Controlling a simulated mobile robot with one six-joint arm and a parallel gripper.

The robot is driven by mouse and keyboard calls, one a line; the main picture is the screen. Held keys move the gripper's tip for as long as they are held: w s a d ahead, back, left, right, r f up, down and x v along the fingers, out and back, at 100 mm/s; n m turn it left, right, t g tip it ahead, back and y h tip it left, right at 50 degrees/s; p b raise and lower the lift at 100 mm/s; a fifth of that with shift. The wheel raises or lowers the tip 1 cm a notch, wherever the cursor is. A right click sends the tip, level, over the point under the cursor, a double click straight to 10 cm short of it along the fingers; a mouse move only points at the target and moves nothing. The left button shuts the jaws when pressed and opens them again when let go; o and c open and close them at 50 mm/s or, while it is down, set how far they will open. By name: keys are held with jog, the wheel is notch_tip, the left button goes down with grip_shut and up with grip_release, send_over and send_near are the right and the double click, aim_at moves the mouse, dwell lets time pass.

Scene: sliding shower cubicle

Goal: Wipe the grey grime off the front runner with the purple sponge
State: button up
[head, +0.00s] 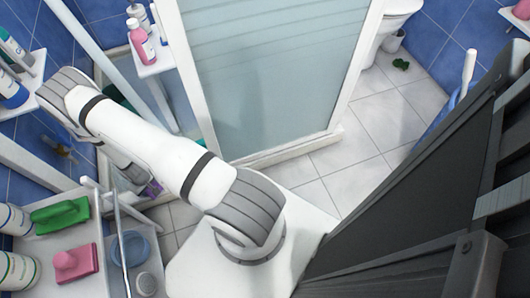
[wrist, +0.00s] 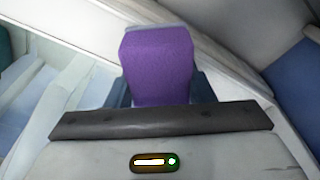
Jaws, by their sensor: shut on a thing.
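The purple sponge (wrist: 157,62) stands between the dark fingers of my gripper (wrist: 160,92) in the wrist view. My gripper is shut on it. A small purple patch of the sponge (head: 152,188) shows in the head view beyond my arm, low by the cubicle's bottom edge. A pale rail (wrist: 85,38) runs diagonally behind the sponge in the wrist view; I cannot tell for sure whether it is the front runner or whether the sponge touches it. My arm hides part of the cubicle's base in the head view. No grey grime can be made out clearly.
The frosted glass panel (head: 280,75) stands beyond my arm. A shelf with bottles (head: 142,42) is at its left. A white unit at lower left holds a green sponge (head: 60,216), a pink sponge (head: 76,263) and bottles.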

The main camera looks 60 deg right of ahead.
jog(key=shift+r+p, duration=2)
jog(key=shift+r, duration=1.35)
